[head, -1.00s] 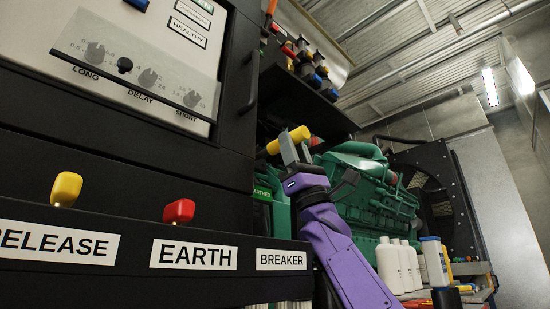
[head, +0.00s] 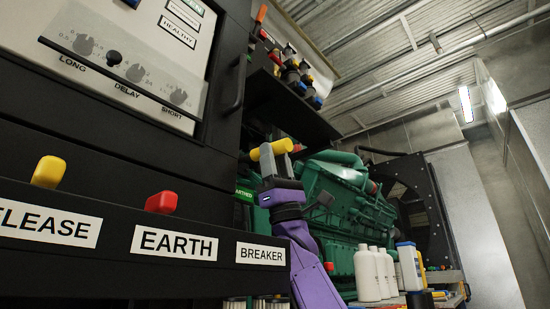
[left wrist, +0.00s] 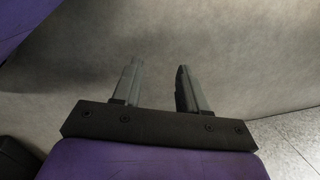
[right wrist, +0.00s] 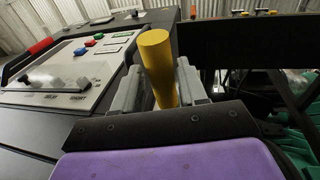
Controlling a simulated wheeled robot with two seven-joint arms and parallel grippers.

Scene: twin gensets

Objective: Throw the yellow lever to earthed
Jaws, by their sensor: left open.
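The yellow lever (head: 268,150) is a thick yellow bar beside the dark cabinet, above a green label (head: 245,195) whose readable end says "EARTHED". My right gripper (head: 277,163) is at the lever, with its fingers on either side of the bar. In the right wrist view the yellow bar (right wrist: 158,65) stands between the two grey fingers, which look closed on it. The lever's pivot is hidden. My left gripper (left wrist: 155,85) is open and empty in front of a plain grey surface, away from the lever.
A black panel edge with a yellow knob (head: 48,171), a red knob (head: 161,202) and labels RELEASE, EARTH and BREAKER is in the foreground. A green engine (head: 345,205) stands behind the lever. White bottles (head: 368,272) stand on a bench at lower right.

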